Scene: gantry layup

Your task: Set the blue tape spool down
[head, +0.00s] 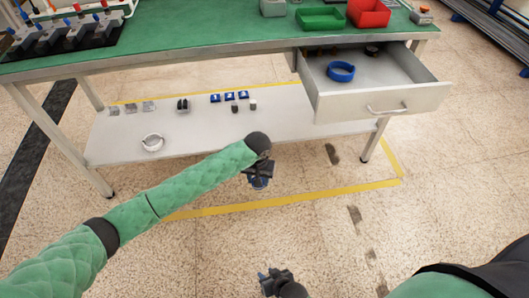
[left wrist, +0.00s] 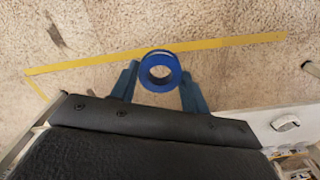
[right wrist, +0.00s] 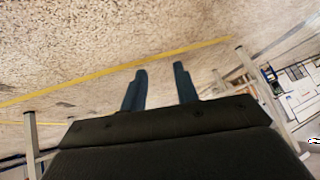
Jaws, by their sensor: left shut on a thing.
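My left gripper (head: 259,178) hangs over the floor in front of the workbench and is shut on a blue tape spool (head: 260,185). In the left wrist view, the spool (left wrist: 146,73) shows as a blue ring with an open middle between the fingertips (left wrist: 160,82). A second blue ring-shaped spool (head: 341,77) lies in the open drawer (head: 375,104) at the right of the bench. My right gripper (head: 273,283) is low over the floor; its two fingers (right wrist: 160,88) stand apart with nothing between them.
The lower shelf (head: 205,137) holds a white ring (head: 153,147), several blue-and-white pieces and small dark and grey parts. The green benchtop (head: 190,38) carries a green bin (head: 320,19), a red bin (head: 368,14) and a rack. Yellow tape marks the floor.

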